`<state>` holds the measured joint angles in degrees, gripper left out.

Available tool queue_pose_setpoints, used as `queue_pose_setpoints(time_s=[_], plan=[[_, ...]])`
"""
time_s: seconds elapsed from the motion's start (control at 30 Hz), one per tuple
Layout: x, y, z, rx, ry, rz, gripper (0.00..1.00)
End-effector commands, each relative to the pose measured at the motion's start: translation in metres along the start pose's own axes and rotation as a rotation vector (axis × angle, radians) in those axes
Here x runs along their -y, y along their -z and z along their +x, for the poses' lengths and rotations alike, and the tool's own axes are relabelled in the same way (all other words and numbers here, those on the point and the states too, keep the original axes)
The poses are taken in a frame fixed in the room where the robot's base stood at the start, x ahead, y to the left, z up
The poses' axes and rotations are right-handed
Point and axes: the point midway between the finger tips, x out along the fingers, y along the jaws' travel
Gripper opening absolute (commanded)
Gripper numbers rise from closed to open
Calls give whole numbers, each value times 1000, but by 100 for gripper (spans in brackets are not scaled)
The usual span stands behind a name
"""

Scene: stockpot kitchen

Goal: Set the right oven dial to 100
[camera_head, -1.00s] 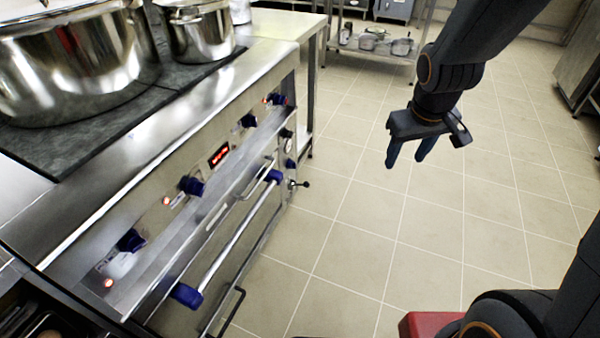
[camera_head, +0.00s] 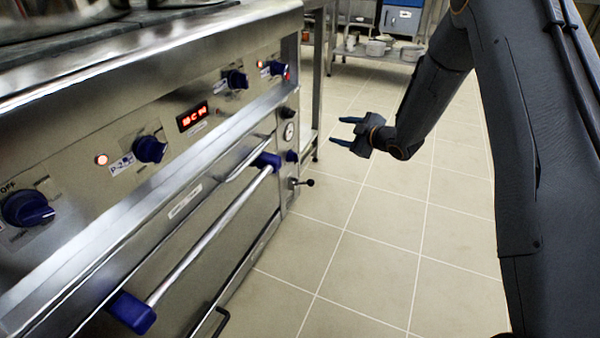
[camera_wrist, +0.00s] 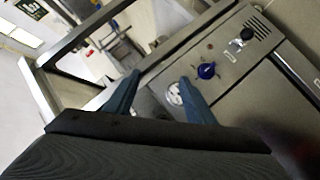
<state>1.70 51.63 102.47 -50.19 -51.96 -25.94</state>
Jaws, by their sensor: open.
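Blue dials line the oven's front panel: one at the near left (camera_head: 28,208), one beside a red lamp (camera_head: 150,149), and two at the far right (camera_head: 236,79) (camera_head: 279,69). A smaller blue dial (camera_head: 291,156) sits below a round gauge (camera_head: 289,132) on the narrow panel right of the oven door. I cannot tell for certain which is the right oven dial, and no setting of 100 is readable. My gripper (camera_head: 336,130) is open and empty, its fingers pointing left towards the narrow panel, apart from it. In the wrist view a blue dial (camera_wrist: 206,71) shows beyond my gripper (camera_wrist: 160,76).
The oven door's bar handle (camera_head: 208,236) with blue ends sticks out in front. Large pots stand on the stovetop. The tiled floor (camera_head: 370,270) in front is clear; a rack with pans (camera_head: 376,47) stands behind.

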Motion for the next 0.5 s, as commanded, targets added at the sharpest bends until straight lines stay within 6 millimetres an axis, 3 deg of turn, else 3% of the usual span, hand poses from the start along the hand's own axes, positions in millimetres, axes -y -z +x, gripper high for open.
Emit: queue_pose_setpoints(time_s=[0.03, 0.2, 0.3, 0.5], plan=[[21, -16, 22, -59, 4, -30, 50], [69, -31, 62, -269, 7, -133, 50], [95, -38, 76, -375, 7, -175, 50], [126, -45, 86, -510, 3, -222, 50]])
